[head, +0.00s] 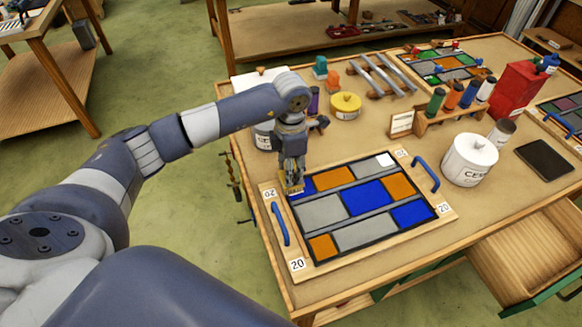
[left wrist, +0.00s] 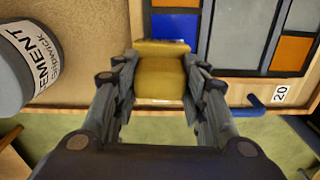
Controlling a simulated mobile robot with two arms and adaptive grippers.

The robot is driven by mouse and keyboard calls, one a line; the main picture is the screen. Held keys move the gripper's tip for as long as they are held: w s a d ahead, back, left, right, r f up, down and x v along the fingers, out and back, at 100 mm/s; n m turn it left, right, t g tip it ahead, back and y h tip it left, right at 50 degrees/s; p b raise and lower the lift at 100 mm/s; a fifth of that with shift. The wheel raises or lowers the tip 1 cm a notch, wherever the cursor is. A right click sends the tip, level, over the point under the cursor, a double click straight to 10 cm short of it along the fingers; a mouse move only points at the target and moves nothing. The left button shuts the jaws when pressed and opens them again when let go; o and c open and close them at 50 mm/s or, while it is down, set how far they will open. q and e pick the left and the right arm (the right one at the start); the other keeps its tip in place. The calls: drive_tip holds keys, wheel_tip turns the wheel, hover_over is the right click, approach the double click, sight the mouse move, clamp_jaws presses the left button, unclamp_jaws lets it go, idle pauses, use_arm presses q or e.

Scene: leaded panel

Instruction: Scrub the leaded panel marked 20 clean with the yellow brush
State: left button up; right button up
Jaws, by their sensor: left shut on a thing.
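The leaded panel marked 20 (head: 323,213) lies flat on the workbench, with blue, orange, grey and one white pane, a wooden frame and a blue handle on each side. My left gripper (head: 291,182) is above its back left corner. It is shut on the yellow brush (head: 290,187), which also shows between the fingers in the left wrist view (left wrist: 160,80). The brush is at the blue corner pane; whether its bristles touch the glass I cannot tell. The panel shows in part in the left wrist view (left wrist: 238,40). My right gripper is in neither view.
A white cement tub (head: 469,160) stands right of the panel, and another cement tub (left wrist: 28,60) stands close beside the gripper. A rack of bottles (head: 437,118), a yellow tin (head: 345,105) and a red can (head: 516,88) stand behind. An open drawer (head: 530,255) juts out at the front right.

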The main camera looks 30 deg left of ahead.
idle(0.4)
use_arm(q)
drive_tip(key=shift+s+d, duration=1)
drive_tip(key=shift+d, duration=0.1)
drive_tip(key=shift+f, duration=0.1)
drive_tip(key=shift+w+d, duration=0.45)
drive_tip(key=shift+w, duration=0.1)
drive_tip(key=shift+w+d+b, duration=0.45)
drive_tip(key=shift+w+b, duration=0.15)
drive_tip(key=shift+b, duration=0.05)
drive_tip(key=shift+w+d, duration=0.15)
